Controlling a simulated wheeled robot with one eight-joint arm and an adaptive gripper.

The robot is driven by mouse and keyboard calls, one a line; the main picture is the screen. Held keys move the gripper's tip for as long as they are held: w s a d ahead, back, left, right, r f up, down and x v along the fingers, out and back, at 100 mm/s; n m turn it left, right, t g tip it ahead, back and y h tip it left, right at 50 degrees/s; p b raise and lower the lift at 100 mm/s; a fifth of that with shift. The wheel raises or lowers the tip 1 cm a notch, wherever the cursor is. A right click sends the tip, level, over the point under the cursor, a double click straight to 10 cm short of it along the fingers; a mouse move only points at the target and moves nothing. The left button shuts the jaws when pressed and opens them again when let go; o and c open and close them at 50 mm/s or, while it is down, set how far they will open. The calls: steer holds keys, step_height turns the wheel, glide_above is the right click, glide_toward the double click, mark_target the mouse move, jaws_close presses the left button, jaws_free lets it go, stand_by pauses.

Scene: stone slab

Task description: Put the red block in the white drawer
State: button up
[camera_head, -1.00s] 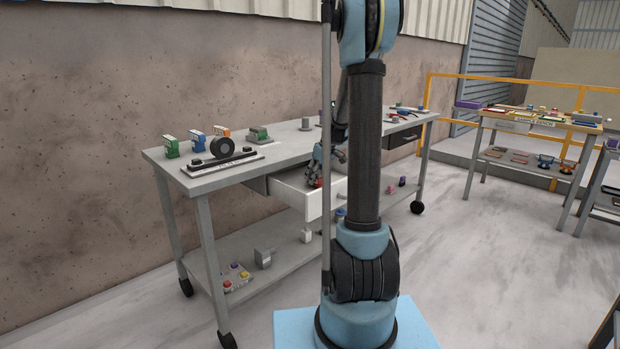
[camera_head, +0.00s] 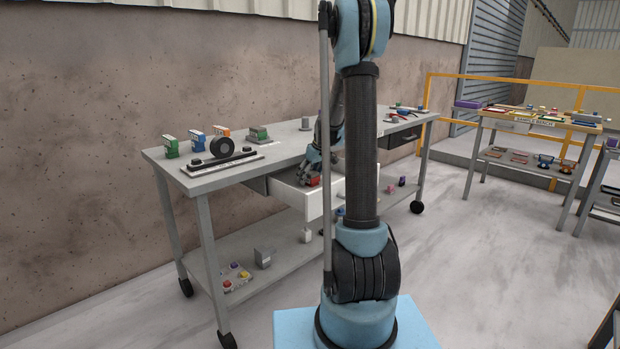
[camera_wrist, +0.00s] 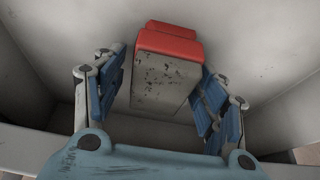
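The white drawer (camera_head: 318,203) stands pulled out under the bench top, and its pale inner walls fill the wrist view (camera_wrist: 265,45). The red block (camera_head: 314,181) is in the drawer area beside my gripper (camera_head: 306,174). In the wrist view the red block (camera_wrist: 168,42) shows red at its far end, with a grey, dark-speckled face toward the camera. My gripper (camera_wrist: 163,92) points down into the drawer, its blue-padded fingers apart on either side of the block. Gaps show beside the block; firm contact is not visible.
The bench top (camera_head: 285,152) holds a black roll (camera_head: 222,147), green boxes and other small items. A lower shelf (camera_head: 285,262) carries several parts. A dark drawer (camera_head: 403,137) is at the right. Other benches stand farther right.

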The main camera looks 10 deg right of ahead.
steer(key=shift+r, duration=0.15)
steer(key=v, duration=1.1)
steer(key=s+a+r+m, duration=0.1)
steer(key=s+r+m, duration=0.1)
steer(key=s, duration=1.1)
steer(key=s+f+m+h, duration=0.1)
steer(key=s+f, duration=0.3)
steer(key=s, duration=0.6)
steer(key=s+f+m+g, duration=0.1)
steer(key=s+f, duration=0.3)
steer(key=s, duration=0.6)
steer(key=s+f+m+h, duration=0.1)
steer(key=s+f+m, duration=0.2)
steer(key=s, duration=0.7)
step_height(320, 180, down, 2)
steer(key=shift+s+d+f+h, duration=0.1)
steer(key=shift+s+d+h, duration=0.2)
steer(key=shift+s+d, duration=0.1)
